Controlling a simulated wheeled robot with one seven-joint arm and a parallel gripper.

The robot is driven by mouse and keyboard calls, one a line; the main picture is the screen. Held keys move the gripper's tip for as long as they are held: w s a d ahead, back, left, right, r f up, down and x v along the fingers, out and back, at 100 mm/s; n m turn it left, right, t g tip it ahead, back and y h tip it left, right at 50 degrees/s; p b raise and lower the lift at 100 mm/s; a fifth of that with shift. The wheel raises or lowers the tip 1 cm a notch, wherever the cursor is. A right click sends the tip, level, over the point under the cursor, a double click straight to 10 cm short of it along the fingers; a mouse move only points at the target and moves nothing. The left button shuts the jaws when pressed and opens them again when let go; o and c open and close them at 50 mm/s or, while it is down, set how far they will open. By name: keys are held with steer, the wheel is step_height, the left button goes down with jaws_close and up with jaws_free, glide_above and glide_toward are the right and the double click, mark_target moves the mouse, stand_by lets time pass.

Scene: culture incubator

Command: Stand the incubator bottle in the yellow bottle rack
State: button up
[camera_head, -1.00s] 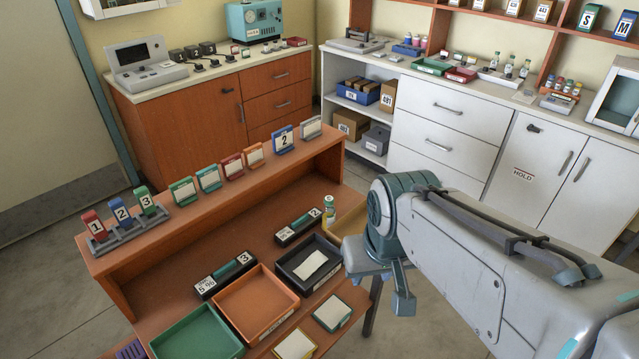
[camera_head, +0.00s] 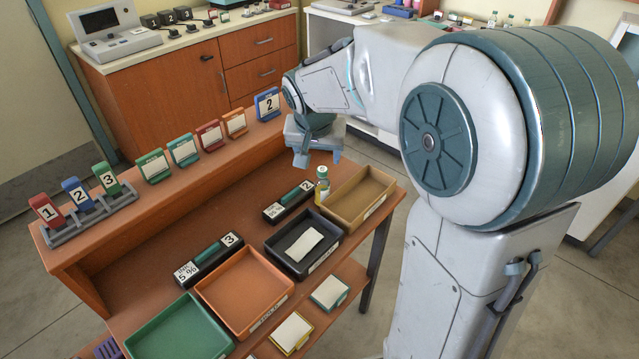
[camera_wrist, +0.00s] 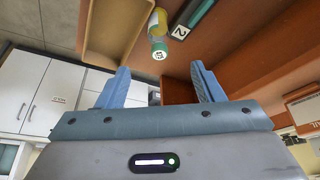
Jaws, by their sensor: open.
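In the wrist view the bottle (camera_wrist: 157,27) shows cap towards me, just beyond the gap between the fingers. My gripper (camera_head: 318,160) is open and empty, close above and behind the bottle in the head view. Its two blue fingers (camera_wrist: 160,67) are spread apart in the wrist view. I cannot make out a yellow bottle rack in the current views.
The tan tray (camera_head: 372,212), black tray (camera_head: 285,252), orange tray (camera_head: 215,297) and green tray (camera_head: 165,340) line the desk front. A raised ledge (camera_head: 110,215) behind carries several numbered tags and cards. Black blocks (camera_head: 207,262) lie on the desk.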

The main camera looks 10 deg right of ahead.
mark_target(321, 174)
steer(key=x, duration=1.3)
steer(key=shift+s+d, duration=0.1)
steer(key=c, duration=1.2)
steer(key=shift+o, duration=0.2)
